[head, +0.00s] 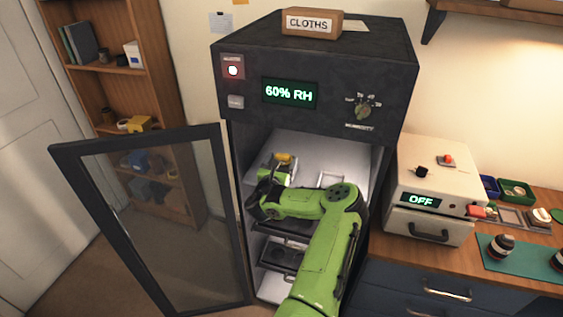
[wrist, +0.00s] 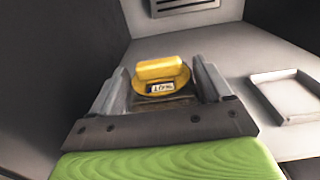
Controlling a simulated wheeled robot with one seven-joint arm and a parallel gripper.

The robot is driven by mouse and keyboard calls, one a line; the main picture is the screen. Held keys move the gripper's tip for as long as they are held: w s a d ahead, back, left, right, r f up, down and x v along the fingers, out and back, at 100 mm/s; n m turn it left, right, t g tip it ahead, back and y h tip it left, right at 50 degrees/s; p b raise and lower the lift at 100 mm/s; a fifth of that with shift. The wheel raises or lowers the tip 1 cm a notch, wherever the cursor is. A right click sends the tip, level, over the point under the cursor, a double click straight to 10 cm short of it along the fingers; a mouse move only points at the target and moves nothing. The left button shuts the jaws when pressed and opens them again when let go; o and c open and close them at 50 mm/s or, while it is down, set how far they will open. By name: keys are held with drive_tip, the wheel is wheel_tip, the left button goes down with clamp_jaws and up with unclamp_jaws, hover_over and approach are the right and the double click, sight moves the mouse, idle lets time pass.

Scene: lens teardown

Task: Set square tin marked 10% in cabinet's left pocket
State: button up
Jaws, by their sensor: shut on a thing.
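The yellow tin (wrist: 160,70) sits between the fingers of my gripper (wrist: 167,84) in the wrist view. Its small label is too blurred to read surely. The tin shows as a small yellow patch (head: 284,157) in the head view, inside the dark cabinet (head: 320,58). My gripper (head: 274,172) is shut on it, at the left of the cabinet's upper pale shelf. A square raised-rim pocket (wrist: 289,96) lies empty to the right; it also shows in the head view (head: 331,179). The left pocket is hidden by my gripper and the tin, so contact with the shelf cannot be told.
The glass door (head: 165,225) stands open on the left. The cabinet's side wall is close to my gripper's left. Lower shelves (head: 283,257) lie beneath my arm. A white box with an OFF display (head: 435,178) stands on the counter at right.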

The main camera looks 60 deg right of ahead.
drive_tip(key=shift+f+b, duration=0.9)
drive_tip(key=shift+f, duration=0.2)
drive_tip(key=o, duration=1)
